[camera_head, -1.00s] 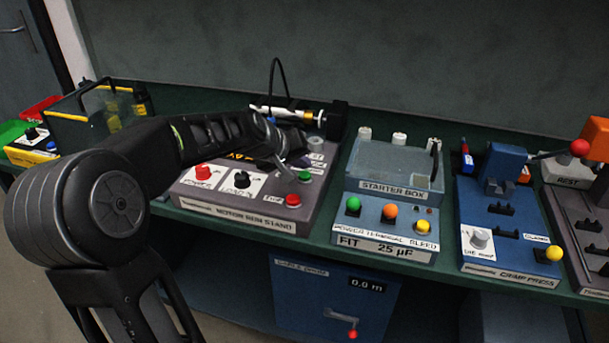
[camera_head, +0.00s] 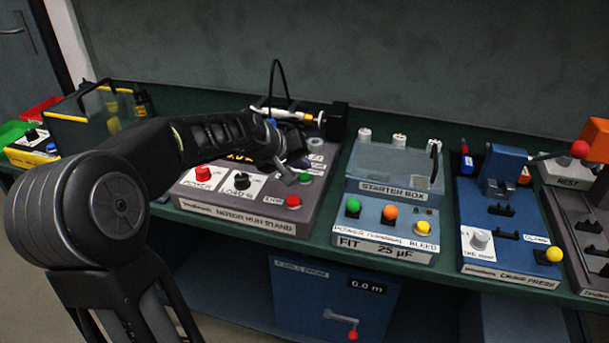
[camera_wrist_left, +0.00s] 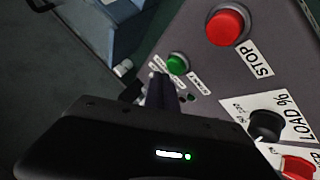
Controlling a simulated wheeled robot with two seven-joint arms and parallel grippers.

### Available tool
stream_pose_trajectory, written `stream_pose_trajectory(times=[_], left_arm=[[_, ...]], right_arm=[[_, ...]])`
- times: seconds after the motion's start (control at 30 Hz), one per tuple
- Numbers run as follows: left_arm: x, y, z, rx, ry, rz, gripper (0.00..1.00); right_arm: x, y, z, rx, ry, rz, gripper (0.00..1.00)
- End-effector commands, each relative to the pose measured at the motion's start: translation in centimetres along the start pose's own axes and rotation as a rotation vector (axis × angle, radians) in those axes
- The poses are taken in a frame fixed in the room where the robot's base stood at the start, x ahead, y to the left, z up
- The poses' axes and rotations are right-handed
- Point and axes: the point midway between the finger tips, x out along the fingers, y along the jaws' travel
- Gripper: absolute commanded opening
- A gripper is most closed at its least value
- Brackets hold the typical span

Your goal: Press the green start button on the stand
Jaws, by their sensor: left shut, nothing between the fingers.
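The green start button (camera_head: 304,178) is on the right part of the top of the grey motor run stand (camera_head: 250,222). My left gripper (camera_head: 288,179) is shut and empty, just left of the button in the head view. In the left wrist view the green button (camera_wrist_left: 177,63) shows in its round collar, just beyond the dark fingertips (camera_wrist_left: 160,80). I cannot tell the exact height of the tips above the panel, and no contact is visible. My right gripper is not in view.
A red stop button (camera_head: 293,201) sits in front of the green one. A load knob (camera_head: 242,181) and a red power button (camera_head: 203,173) are to the left. The starter box (camera_head: 390,213), with its own green button (camera_head: 353,206), stands to the right.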

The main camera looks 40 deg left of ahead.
Motion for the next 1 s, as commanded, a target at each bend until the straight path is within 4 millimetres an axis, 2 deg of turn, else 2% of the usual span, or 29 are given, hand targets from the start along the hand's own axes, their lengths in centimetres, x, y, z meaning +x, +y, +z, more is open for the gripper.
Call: stream_pose_trajectory(times=[0.6, 1.0], left_arm=[[0.0, 0.0, 0.0, 0.0, 0.0, 0.0, 0.0], [0.61, -0.44, 0.45, 0.0, 0.0, 0.0, 0.0]], right_arm=[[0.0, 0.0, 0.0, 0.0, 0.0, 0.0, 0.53], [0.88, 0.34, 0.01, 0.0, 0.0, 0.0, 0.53]])
